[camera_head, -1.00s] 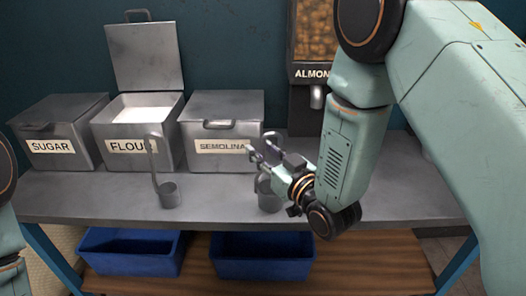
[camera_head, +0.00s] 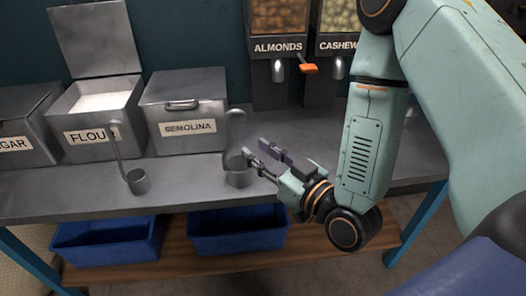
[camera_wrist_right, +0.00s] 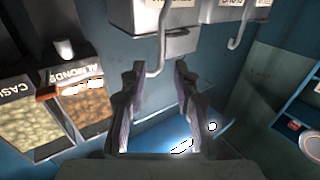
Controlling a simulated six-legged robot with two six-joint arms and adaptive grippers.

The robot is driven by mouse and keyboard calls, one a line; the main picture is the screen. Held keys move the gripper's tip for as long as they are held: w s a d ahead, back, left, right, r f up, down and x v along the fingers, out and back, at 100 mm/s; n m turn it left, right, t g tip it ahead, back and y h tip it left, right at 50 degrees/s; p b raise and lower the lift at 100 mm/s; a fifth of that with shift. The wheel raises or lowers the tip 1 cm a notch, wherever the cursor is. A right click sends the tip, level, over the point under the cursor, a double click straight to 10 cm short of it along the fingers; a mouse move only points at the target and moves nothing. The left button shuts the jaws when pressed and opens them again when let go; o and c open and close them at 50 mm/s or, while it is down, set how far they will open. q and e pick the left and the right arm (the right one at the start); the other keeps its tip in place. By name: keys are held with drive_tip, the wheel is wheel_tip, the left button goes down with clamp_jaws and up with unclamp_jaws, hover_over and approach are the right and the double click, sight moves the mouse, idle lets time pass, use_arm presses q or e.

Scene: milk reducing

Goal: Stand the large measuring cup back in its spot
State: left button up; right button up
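The larger grey measuring cup (camera_head: 238,178) stands upright on the counter in front of the semolina bin, its long handle rising to a hooked top (camera_head: 237,114). My right gripper (camera_head: 254,154) is at the cup's right, partly in front of it. In the right wrist view its fingers (camera_wrist_right: 159,66) are apart with nothing pinched, and the hooked handle (camera_wrist_right: 161,45) shows in line with the gap between them. I cannot tell whether a finger touches the cup. A smaller cup (camera_head: 138,182) stands further left. My left gripper is out of view.
The semolina bin (camera_head: 187,110) is shut; the flour bin (camera_head: 90,120) has its lid up. Almond (camera_head: 281,45) and cashew (camera_head: 338,45) dispensers stand behind at the right. Two blue crates (camera_head: 238,235) sit on the shelf below. The counter right of the cup is mostly clear.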

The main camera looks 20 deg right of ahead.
drive_tip(key=s+f+m+g+h, duration=0.1)
drive_tip(key=s+f+g, duration=0.3)
drive_tip(key=f, duration=0.4)
drive_tip(key=s+f+g+h, duration=0.1)
drive_tip(key=s+f+g, duration=0.3)
drive_tip(key=f, duration=0.5)
drive_tip(key=s+d+f+m+g+h, duration=0.1)
drive_tip(key=s+f+g, duration=0.3)
drive_tip(key=s, duration=0.6)
drive_tip(key=s+d+f+m+g+h, duration=0.1)
drive_tip(key=s+d+f+g+h, duration=0.1)
drive_tip(key=s+f+g, duration=0.3)
drive_tip(key=s+d+f, duration=0.1)
drive_tip(key=s, duration=0.3)
drive_tip(key=shift+s+m, duration=0.4)
drive_tip(key=shift+f, duration=0.1)
